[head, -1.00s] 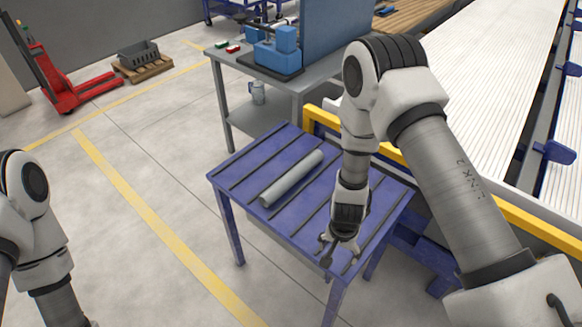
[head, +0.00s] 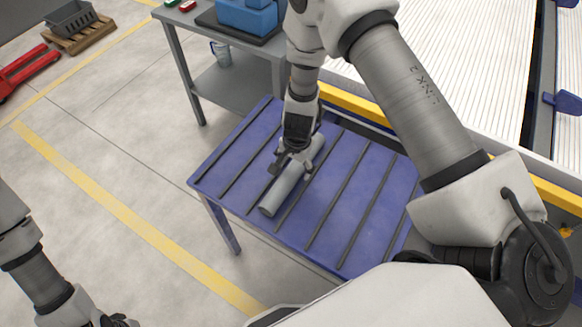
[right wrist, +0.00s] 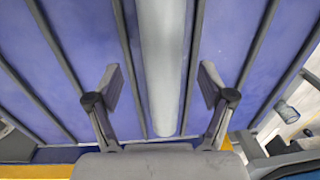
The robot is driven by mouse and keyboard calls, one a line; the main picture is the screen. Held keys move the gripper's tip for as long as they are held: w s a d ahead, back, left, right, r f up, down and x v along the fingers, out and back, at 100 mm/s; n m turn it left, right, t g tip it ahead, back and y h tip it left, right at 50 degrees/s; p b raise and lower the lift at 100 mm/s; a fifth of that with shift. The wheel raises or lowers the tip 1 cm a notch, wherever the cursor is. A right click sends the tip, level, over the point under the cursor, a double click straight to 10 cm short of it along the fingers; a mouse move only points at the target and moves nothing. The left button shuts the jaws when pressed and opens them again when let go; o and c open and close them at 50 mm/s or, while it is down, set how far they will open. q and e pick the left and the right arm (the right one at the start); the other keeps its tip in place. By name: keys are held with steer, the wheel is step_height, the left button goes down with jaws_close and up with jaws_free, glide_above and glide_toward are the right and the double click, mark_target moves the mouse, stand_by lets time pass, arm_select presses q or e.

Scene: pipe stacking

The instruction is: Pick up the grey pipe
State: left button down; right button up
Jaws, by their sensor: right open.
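The grey pipe (head: 281,192) lies on the blue table (head: 345,200), along its dark strips. My right gripper (head: 292,167) is over the pipe, its fingers spread to either side and part of the pipe hidden beneath it. In the right wrist view the pipe (right wrist: 163,60) runs between the two open fingers (right wrist: 160,88), with a gap on each side. My left gripper (head: 112,320) is only partly in view at the bottom left edge, away from the table.
A grey bench (head: 242,95) with a blue machine (head: 246,14) stands behind the table. A yellow rail (head: 355,105) and a conveyor (head: 475,75) border the table's far right side. The rest of the tabletop is clear. Open floor lies to the left.

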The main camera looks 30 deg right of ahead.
mark_target(292, 171)
steer(key=f, duration=0.1)
steer(key=f+b, duration=0.1)
steer(key=f, duration=0.1)
steer(key=f+b, duration=0.1)
steer(key=shift+w+f, duration=0.35)
steer(key=shift+f, duration=0.05)
steer(key=shift+w+a, duration=0.1)
steer(key=shift+w, duration=0.05)
steer(key=shift+s+r, duration=0.2)
steer(key=shift+c, duration=1.4)
steer(key=shift+s, duration=0.1)
steer(key=c, duration=1.1)
